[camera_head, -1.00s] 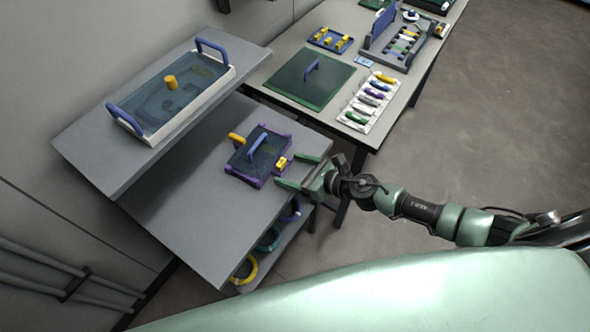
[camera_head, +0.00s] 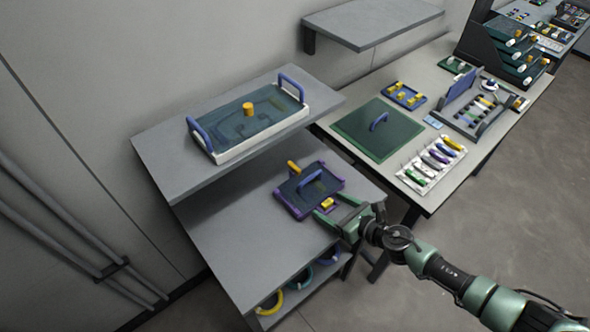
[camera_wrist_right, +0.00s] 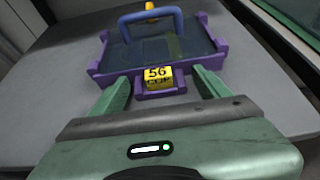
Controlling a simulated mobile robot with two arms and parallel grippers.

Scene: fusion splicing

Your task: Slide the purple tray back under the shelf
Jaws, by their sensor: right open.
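The purple tray (camera_head: 291,207) lies on the lower grey surface, partly out in front of the upper shelf (camera_head: 180,177). It has a dark lid with a blue handle (camera_head: 310,180) and a yellow tab (camera_head: 327,203) at its near edge. My right gripper (camera_head: 336,215) is at the tray's near edge. In the right wrist view, its open green fingers (camera_wrist_right: 160,92) stand either side of the yellow label block (camera_wrist_right: 157,77), which reads 56; whether they touch the tray (camera_wrist_right: 97,66) is unclear. My left gripper is out of view.
A white-rimmed tray (camera_head: 262,138) with blue handles stands on the upper shelf. To the right, a table holds a green mat (camera_head: 363,125), a blue tray (camera_head: 405,95) and a strip of coloured pieces (camera_head: 431,165). The lower surface left of the purple tray is clear.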

